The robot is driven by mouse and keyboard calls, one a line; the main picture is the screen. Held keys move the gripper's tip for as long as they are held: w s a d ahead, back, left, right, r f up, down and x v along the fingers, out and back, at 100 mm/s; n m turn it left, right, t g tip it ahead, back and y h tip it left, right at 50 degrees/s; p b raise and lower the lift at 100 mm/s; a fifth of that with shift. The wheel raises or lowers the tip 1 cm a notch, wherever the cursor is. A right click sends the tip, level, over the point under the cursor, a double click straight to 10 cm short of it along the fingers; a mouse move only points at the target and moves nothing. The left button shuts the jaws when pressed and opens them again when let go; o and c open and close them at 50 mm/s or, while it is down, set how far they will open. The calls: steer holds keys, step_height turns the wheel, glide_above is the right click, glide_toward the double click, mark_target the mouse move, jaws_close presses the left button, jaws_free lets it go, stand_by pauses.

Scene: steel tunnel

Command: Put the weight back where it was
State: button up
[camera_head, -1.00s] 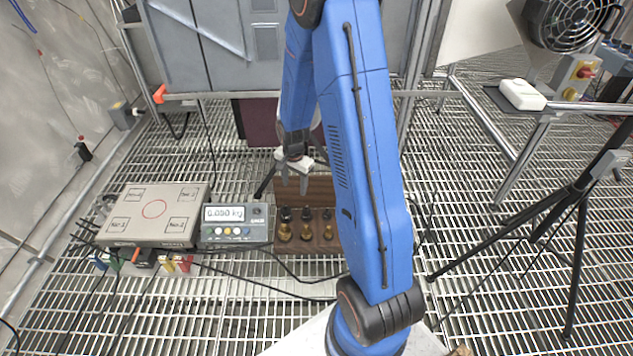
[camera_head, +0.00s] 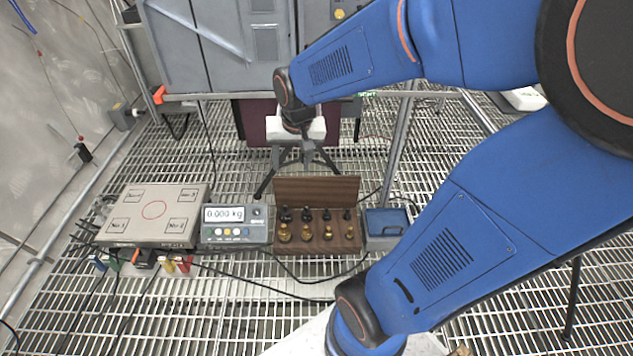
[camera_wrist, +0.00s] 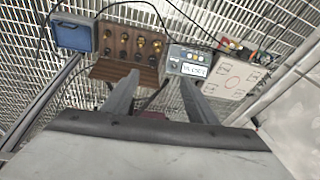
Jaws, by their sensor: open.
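The case also shows in the wrist view (camera_wrist: 110,72). The scale plate (camera_head: 128,230), marked with a red circle, is bare. Its display (camera_head: 224,214) reads 0.000 kg. My gripper (camera_head: 291,158) is open with nothing between its fingers. In the head view it appears behind the case's raised lid. The wrist view shows its two fingers (camera_wrist: 158,88) spread apart, with the case and display beyond them.
A blue-topped box (camera_head: 385,222) stands just right of the case. Cables (camera_head: 290,270) run across the grating in front of the display and case. A metal rail (camera_head: 225,96) crosses at the back.

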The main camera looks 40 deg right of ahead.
steer(key=s+a+r+n, duration=0.1)
steer(key=s+r+n, duration=0.1)
steer(key=s, duration=0.6)
steer(key=s+a+r+n+t, duration=0.1)
steer(key=s+a+r+n, duration=0.1)
steer(key=s+r, duration=0.3)
steer(key=s+n, duration=0.1)
steer(key=s, duration=0.2)
steer(key=shift+a+t, duration=0.2)
steer(key=shift+t, duration=0.1)
stand_by(0.3)
